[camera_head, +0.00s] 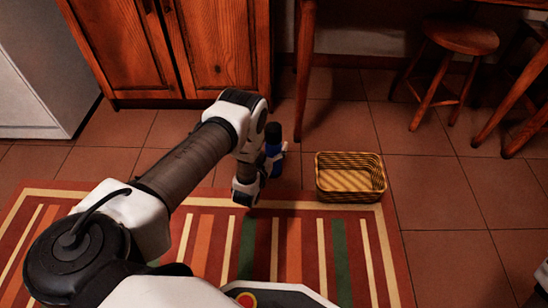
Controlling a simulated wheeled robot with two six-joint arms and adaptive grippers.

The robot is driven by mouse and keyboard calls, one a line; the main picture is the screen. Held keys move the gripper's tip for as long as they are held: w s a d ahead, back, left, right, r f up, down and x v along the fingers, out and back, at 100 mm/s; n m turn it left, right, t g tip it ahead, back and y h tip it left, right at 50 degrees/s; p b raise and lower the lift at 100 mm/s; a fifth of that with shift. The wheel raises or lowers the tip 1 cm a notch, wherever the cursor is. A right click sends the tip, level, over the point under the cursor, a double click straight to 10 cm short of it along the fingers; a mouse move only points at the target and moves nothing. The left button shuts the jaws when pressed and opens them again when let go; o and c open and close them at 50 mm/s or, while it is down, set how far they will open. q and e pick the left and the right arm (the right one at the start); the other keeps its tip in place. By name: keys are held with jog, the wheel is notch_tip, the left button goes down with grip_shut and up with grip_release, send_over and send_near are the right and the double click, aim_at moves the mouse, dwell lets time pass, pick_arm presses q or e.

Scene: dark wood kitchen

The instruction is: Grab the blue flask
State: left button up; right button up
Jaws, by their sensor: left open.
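The blue flask (273,151) stands upright near the middle of the view, with a dark upper part. It is partly hidden behind the wrist of my left arm. My left gripper (276,158) is open at the flask, mostly hidden by its own wrist. A pale part of it shows at the flask's right side. I cannot tell whether the fingers touch the flask. My right gripper is not in view.
A wicker basket (350,193) sits just right of the flask, by the striped rug (340,235). A wooden cabinet (170,45) stands behind. A stool (455,40) and table legs are at the back right. Tiled floor is clear on the right.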

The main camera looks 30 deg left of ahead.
pick_arm(q)
jog(key=shift+w+a+f, duration=0.15)
jog(key=shift+w+f, duration=0.1)
jog(key=shift+w, duration=0.5)
jog(key=shift+w+r, duration=0.2)
jog(key=shift+r, duration=0.05)
grip_shut()
jog(key=shift+r, duration=0.1)
